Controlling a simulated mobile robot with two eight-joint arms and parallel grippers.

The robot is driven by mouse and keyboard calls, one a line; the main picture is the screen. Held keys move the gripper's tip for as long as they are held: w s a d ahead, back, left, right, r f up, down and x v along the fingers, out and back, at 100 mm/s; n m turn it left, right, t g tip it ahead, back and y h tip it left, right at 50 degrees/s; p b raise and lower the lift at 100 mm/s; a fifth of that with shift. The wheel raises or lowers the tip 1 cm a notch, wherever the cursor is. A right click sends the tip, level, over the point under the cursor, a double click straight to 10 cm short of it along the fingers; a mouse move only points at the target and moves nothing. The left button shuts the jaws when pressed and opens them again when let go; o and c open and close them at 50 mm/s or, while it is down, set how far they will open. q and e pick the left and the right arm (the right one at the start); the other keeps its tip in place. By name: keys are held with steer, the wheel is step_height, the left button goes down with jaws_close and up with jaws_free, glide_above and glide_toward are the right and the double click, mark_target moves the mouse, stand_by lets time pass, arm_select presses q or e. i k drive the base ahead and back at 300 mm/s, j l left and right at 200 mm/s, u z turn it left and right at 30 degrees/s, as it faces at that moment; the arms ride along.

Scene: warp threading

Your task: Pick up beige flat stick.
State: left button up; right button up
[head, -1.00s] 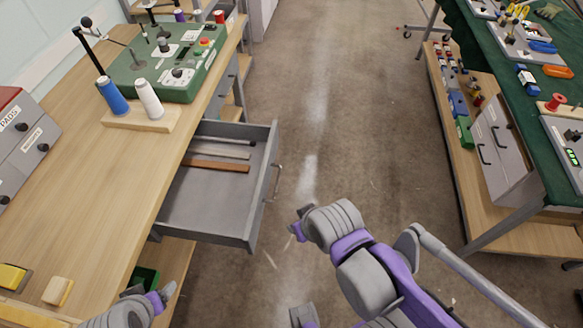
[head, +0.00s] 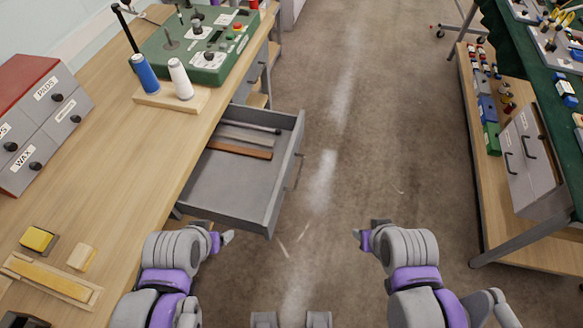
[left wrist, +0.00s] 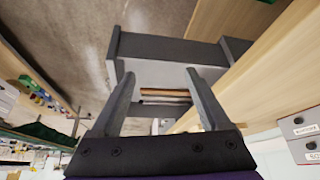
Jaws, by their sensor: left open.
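The open drawer (head: 215,186) under the left workbench holds several thin lengthwise pieces near its far end. A pale greyish-beige flat stick (head: 246,138) lies there between a brown flat stick (head: 240,150) and a dark rod (head: 250,127). The sticks also show small in the left wrist view, between my fingers, with the brown stick (left wrist: 163,91) clearest. My left gripper (head: 227,238) is open and empty, just outside the drawer's near corner; its fingers also show in the left wrist view (left wrist: 160,76). My right gripper (head: 362,236) is over the floor, right of the drawer, apart from everything.
The workbench (head: 125,185) edge runs along the left, with a white spool (head: 181,79), a blue spool (head: 145,73) and a drawer box (head: 45,120) on it. A green-topped table (head: 550,100) stands right. The floor between is clear.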

mark_target(68, 288)
steer(key=u, duration=2.5)
steer(key=j+z, duration=0.3)
steer(key=j, duration=0.15)
steer(key=j+z, duration=0.3)
steer(key=j, duration=0.2)
